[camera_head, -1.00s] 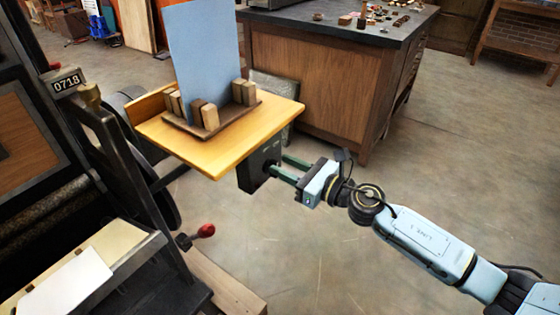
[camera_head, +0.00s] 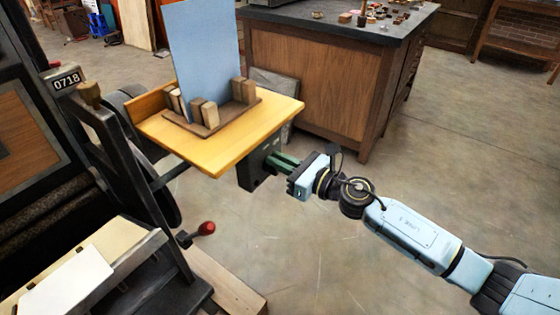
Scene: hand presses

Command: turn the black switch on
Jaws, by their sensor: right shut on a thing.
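The black switch box (camera_head: 256,170) is mounted under the front right edge of the yellow wooden shelf (camera_head: 236,150). My right gripper (camera_head: 274,162) reaches in from the right, and its green fingers are close together at the right face of the box. The fingers are shut on the switch's knob, which they and the box mostly hide. I cannot tell which way the knob is turned. My left gripper is not in view.
A blue panel (camera_head: 205,55) stands upright between wooden blocks on the shelf. The dark press (camera_head: 120,160) fills the left side, with a red-knobbed lever (camera_head: 206,229) low down. A wooden cabinet (camera_head: 310,85) stands behind. The floor at right is clear.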

